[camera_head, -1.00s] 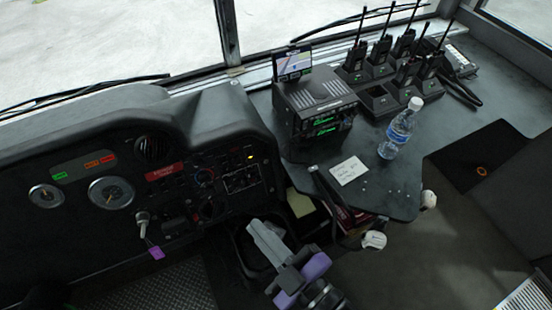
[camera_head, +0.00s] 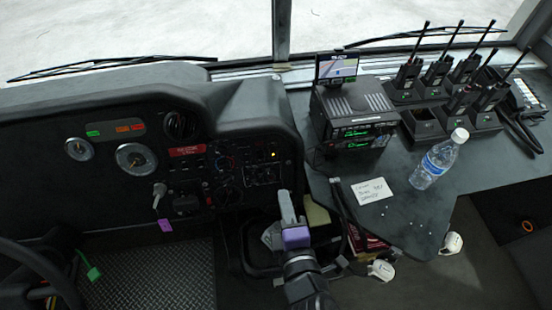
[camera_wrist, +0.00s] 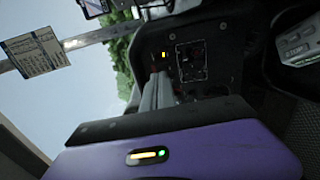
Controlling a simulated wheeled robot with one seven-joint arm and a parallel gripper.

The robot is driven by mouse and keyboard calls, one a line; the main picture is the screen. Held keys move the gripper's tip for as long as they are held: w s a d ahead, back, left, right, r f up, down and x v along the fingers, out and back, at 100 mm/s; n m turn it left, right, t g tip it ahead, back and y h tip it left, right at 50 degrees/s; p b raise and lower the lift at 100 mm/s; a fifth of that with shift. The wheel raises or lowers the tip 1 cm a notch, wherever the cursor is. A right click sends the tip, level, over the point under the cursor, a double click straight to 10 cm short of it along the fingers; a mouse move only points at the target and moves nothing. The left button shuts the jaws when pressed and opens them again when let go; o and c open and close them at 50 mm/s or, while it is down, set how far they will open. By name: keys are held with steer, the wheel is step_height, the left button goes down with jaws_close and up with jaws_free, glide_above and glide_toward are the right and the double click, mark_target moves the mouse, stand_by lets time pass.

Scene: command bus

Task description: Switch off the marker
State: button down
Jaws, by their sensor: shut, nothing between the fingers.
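The dashboard switch panel (camera_head: 262,172) has dark switches and knobs, with one small yellow light (camera_head: 274,154) lit at its upper right. I cannot read which switch is the marker. The yellow light also shows in the wrist view (camera_wrist: 164,55), just beyond my fingers. My gripper (camera_head: 286,196), grey fingers on a purple body, is shut and empty. In the head view it stands in front of and below the panel's right part. In the wrist view its fingers (camera_wrist: 158,92) point toward the panel near the yellow light. Contact cannot be told.
A key with a purple tag (camera_head: 165,225) hangs left of the panel. To the right, the counter (camera_head: 400,215) carries a radio unit (camera_head: 352,112), a water bottle (camera_head: 438,160), a white note (camera_head: 372,190) and several handheld radios. A steering wheel (camera_head: 45,262) is at lower left.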

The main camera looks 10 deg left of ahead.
mark_target(272, 153)
steer(key=shift+w, duration=0.1)
steer(key=p+x, duration=0.1)
steer(key=x, duration=1.2)
steer(key=shift+w+a+f, duration=0.15)
steer(key=shift+w+a, duration=0.05)
steer(key=shift+w, duration=0.15)
